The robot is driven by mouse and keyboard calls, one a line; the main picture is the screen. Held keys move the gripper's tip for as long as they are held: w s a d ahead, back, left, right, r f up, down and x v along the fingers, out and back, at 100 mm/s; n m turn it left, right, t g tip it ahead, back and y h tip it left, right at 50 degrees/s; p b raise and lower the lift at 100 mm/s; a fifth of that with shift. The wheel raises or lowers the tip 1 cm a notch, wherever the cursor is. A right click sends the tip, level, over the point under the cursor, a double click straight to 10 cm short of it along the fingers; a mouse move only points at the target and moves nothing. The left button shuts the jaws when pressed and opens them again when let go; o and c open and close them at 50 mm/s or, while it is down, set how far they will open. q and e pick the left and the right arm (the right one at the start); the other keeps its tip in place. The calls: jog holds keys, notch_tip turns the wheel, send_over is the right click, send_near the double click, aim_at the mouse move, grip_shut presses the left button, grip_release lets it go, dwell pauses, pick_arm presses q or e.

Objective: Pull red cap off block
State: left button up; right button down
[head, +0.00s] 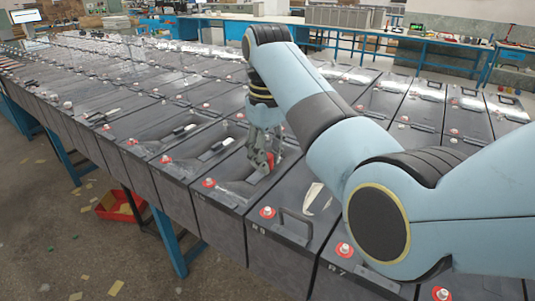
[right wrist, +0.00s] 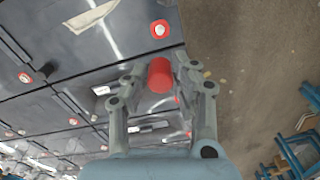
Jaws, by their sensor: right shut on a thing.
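My right gripper (head: 265,150) points down over a dark grey battery block (head: 233,187) near the front edge of the rows. Its fingers are shut on a red cap (head: 268,163), which shows as a plain red cylinder (right wrist: 160,76) between the fingertips in the right wrist view. There the right gripper (right wrist: 162,68) holds it near a block's edge, with the floor beyond. I cannot tell whether the cap touches the block below. My left gripper is not in view.
Rows of dark blocks with red-ringed white terminals (head: 267,212) fill the stand. A black handle (head: 294,225) rises from a nearby block. A red bin (head: 118,205) stands on the floor below, among scattered scraps. Blue workbenches (head: 375,38) are at the back.

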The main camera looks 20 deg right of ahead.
jog(key=shift+r+p, duration=0.7)
jog(key=shift+r, duration=0.65)
